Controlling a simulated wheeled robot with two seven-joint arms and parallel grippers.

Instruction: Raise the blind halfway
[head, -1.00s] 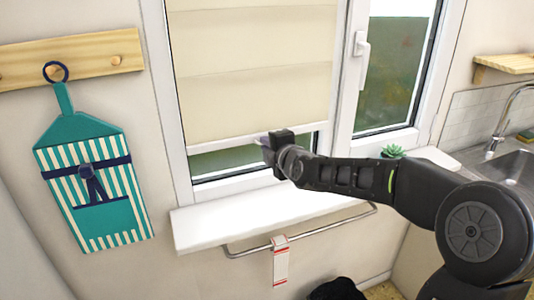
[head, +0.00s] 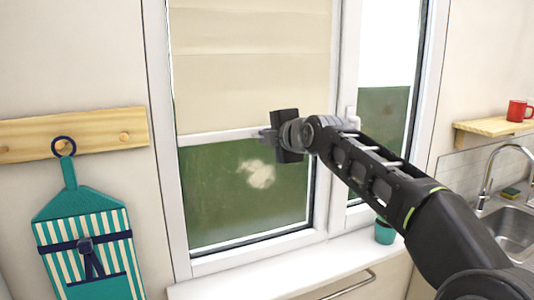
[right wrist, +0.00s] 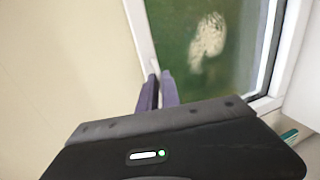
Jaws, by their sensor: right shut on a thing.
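The cream blind (head: 250,70) covers the upper part of the left window pane, with its white bottom bar (head: 215,136) level and bare glass (head: 235,200) below it. My right gripper (head: 266,135) is at the right half of this bar and is shut on it. In the right wrist view, the two dark fingers (right wrist: 159,88) close on the bar (right wrist: 140,32), with the blind's cloth (right wrist: 65,60) to the left. The exact contact is partly hidden by the gripper's body. My left gripper is not in view.
A white sill (head: 250,273) with a teal plant pot (head: 385,231) runs below. A red mug (head: 518,110) stands on a shelf (head: 490,127) above the sink (head: 515,228). A teal apron-shaped item (head: 85,235) hangs at left.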

